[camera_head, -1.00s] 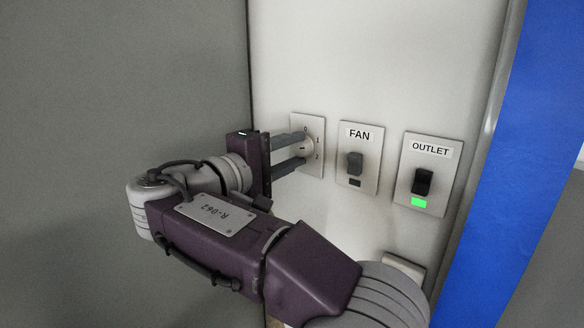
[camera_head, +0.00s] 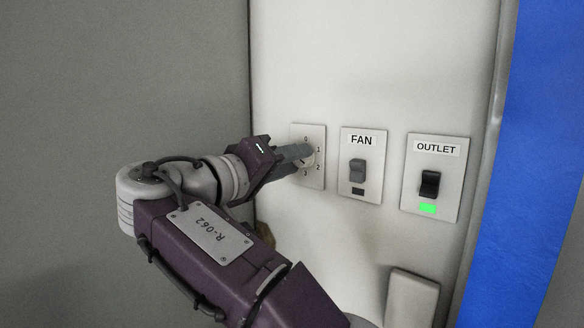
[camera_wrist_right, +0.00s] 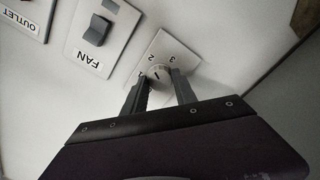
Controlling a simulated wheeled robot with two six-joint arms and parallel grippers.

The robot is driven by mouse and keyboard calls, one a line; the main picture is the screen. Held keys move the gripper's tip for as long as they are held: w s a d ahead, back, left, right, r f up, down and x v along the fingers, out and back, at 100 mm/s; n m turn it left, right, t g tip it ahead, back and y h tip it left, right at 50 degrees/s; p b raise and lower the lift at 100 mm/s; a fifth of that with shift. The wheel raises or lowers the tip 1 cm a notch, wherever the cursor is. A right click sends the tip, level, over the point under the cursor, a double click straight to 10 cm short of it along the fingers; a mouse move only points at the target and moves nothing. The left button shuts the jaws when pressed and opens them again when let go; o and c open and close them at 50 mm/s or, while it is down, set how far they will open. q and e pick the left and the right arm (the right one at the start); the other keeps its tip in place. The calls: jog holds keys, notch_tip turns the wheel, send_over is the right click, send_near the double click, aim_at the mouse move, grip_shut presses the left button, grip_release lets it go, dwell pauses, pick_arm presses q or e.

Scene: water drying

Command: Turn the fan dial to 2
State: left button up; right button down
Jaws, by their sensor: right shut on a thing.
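The dial (camera_head: 308,152) is a small round pale knob on a white wall plate (camera_head: 318,178) printed with 0, 1, 2 and 3. My right gripper (camera_head: 303,154) reaches it from the left and is shut on it, one finger on each side. The right wrist view shows the dial (camera_wrist_right: 158,73) between the two grey fingertips (camera_wrist_right: 161,78), with a dark mark on its face. The fingers hide part of the dial, and I cannot tell for sure which number it points to. My left gripper is not in view.
Right of the dial are a FAN switch plate (camera_head: 362,190) with a grey rocker and an OUTLET switch plate (camera_head: 444,188) with a black rocker and a lit green light. A pale box (camera_head: 411,300) sits lower on the wall. A grey panel (camera_head: 120,70) stands at left.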

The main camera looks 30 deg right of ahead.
jog(key=shift+r+m, duration=0.25)
jog(key=shift+m, duration=0.05)
jog(key=c, duration=1.3)
grip_release()
jog(key=shift+c, duration=0.2)
jog(key=o, duration=0.3)
jog(key=shift+o, duration=0.2)
jog(key=shift+w+d+f, duration=0.1)
jog(key=shift+w+f, duration=0.05)
jog(key=v, duration=0.9)
